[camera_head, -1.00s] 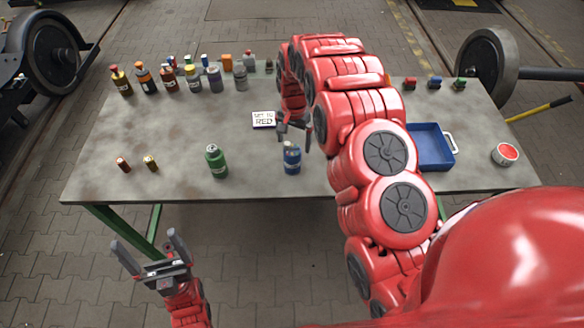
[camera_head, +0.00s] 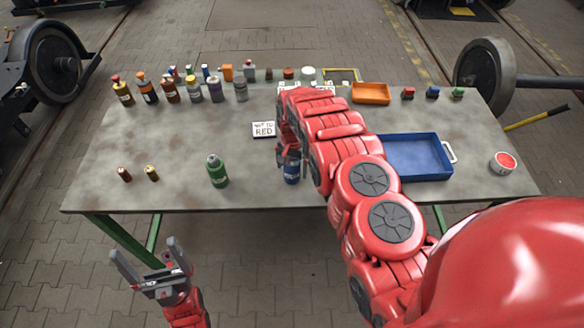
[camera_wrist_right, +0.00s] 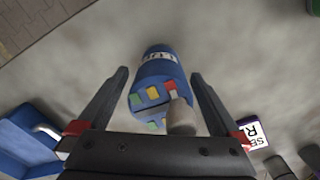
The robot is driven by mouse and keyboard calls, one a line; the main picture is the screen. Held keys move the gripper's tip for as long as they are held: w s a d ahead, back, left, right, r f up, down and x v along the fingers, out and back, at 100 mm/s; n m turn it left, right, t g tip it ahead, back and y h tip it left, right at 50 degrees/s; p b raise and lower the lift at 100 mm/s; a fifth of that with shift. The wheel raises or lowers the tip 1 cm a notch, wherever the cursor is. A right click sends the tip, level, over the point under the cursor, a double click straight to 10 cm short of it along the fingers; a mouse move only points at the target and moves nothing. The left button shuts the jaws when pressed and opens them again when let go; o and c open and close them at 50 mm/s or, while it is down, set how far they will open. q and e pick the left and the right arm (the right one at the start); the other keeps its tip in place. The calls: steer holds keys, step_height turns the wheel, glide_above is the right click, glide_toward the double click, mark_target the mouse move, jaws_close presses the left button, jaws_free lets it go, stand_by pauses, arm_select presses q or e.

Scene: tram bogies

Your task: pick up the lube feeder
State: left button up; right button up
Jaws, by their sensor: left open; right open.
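A blue canister (camera_head: 291,178), which looks like the lube feeder, stands near the table's front edge, partly hidden by my right gripper (camera_head: 289,158). In the right wrist view the canister (camera_wrist_right: 155,68) has a pale label and coloured patches on its top, with a grey knob sticking up. My right gripper (camera_wrist_right: 160,76) is open, its fingers on either side of the canister with gaps visible; contact cannot be seen. My left gripper (camera_head: 146,251) is open and empty, in front of the table at lower left. A sign (camera_head: 263,130) reads "SET TO RED".
A green canister (camera_head: 217,171) stands left of the blue one, with two small bottles (camera_head: 138,174) further left. A blue tray (camera_head: 415,158) and a red-topped tin (camera_head: 503,162) are to the right. Several bottles (camera_head: 170,88) line the back left. An orange tray (camera_head: 370,93) is behind.

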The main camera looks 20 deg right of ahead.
steer(key=c, duration=1.5)
steer(key=shift+o, duration=0.2)
steer(key=shift+r, duration=0.2)
